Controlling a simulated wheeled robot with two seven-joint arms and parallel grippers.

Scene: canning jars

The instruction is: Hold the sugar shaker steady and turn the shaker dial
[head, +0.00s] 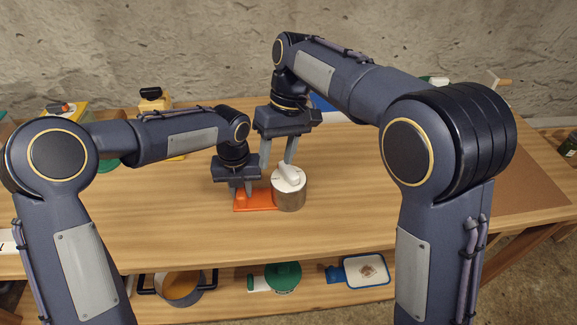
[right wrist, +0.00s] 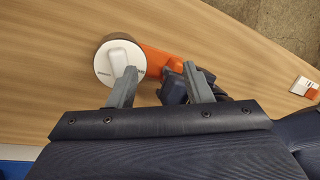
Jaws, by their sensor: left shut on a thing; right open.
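My left gripper (head: 242,192) is shut on the orange handle. My right gripper (head: 277,164) is open and empty, just behind and above the shaker. In the right wrist view, one finger of the right gripper (right wrist: 160,70) overlaps the dial's edge; I cannot tell whether it touches. The other finger is over the left gripper.
The table (head: 340,220) is clear in front and to the right of the shaker. Yellow items (head: 154,99) stand at the back left. On the shelf below are a pot (head: 178,288), a green lid (head: 283,276) and a blue-edged tray (head: 365,270).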

